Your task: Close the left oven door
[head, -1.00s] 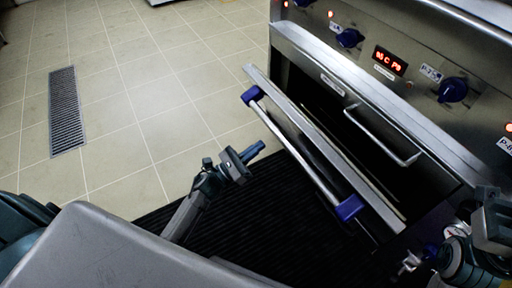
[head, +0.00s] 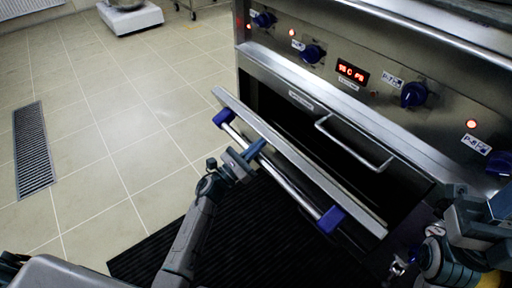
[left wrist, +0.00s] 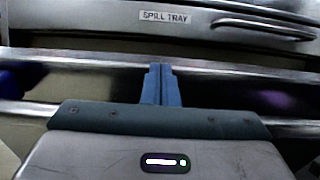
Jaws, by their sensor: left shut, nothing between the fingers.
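The left oven door (head: 300,165) hangs partly open, tilted out from the steel oven front. Its handle bar (head: 289,187) runs along its outer side between two blue brackets. My left gripper (head: 258,149) is shut and empty, its blue fingers at the handle bar near the bar's left end. In the left wrist view the shut fingers (left wrist: 161,84) overlap the bar and the door's edge; I cannot tell whether they touch. My right gripper (head: 475,217) is at the right edge, its fingers not clear.
A panel labelled spill tray with its own handle (head: 352,146) sits above the door opening. Blue knobs (head: 414,94) and a red display (head: 352,71) are on the oven front. A black ribbed mat (head: 235,235) lies below. Tiled floor at left is open, with a drain grate (head: 32,150).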

